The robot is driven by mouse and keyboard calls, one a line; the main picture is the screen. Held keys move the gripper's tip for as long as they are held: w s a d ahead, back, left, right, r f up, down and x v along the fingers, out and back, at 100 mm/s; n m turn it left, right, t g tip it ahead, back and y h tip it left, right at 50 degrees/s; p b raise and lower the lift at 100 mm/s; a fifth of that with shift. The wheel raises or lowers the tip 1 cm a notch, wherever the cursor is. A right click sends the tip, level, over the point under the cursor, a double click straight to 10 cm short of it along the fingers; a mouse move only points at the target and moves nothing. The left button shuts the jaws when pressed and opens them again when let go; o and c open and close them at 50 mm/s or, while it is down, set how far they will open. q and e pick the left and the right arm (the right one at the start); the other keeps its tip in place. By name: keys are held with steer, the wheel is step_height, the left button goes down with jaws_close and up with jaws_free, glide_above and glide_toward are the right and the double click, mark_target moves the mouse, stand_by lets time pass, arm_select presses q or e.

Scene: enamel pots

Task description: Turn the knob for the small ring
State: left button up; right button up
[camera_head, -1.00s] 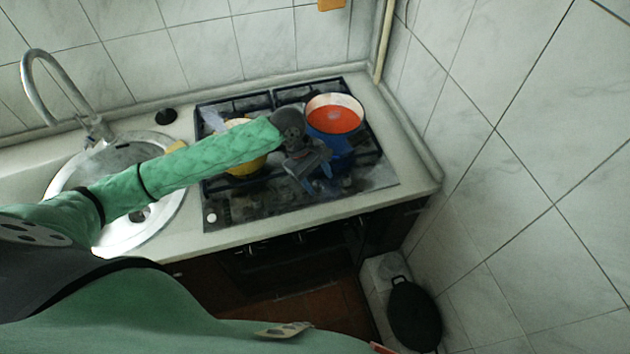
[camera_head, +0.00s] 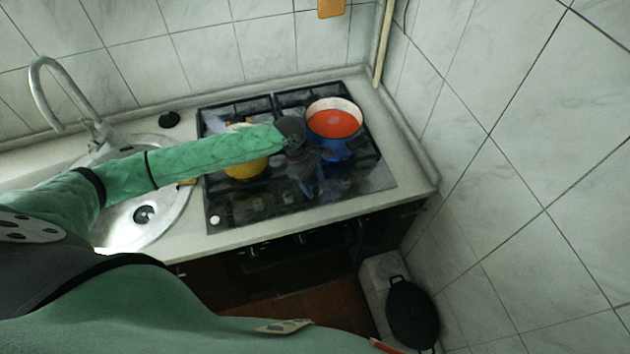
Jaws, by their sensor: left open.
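The gas stove (camera_head: 330,205) has a dark glass top with black grates. Dark knobs (camera_head: 258,203) sit along its front strip, partly lost in reflections. My left gripper (camera_head: 312,190) points down over the front middle of the stove, just in front of the blue pot (camera_head: 345,150). Its jaws are open, with nothing seen between them. The gripper hides part of the knob strip, and I cannot tell whether it touches a knob. The small ring cannot be made out. My right gripper is not in view.
The blue pot with orange-red contents stands on the right burners. A yellow pot (camera_head: 245,167) stands at the left, partly behind my arm. A sink (camera_head: 165,215) with a tall faucet (camera_head: 50,62) is on the left. A tiled wall (camera_head: 500,170) closes the right side.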

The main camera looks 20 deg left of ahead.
arm_select(q)
steer(key=shift+d+f, duration=0.2)
steer(key=shift+f, duration=0.35)
steer(key=c, duration=1)
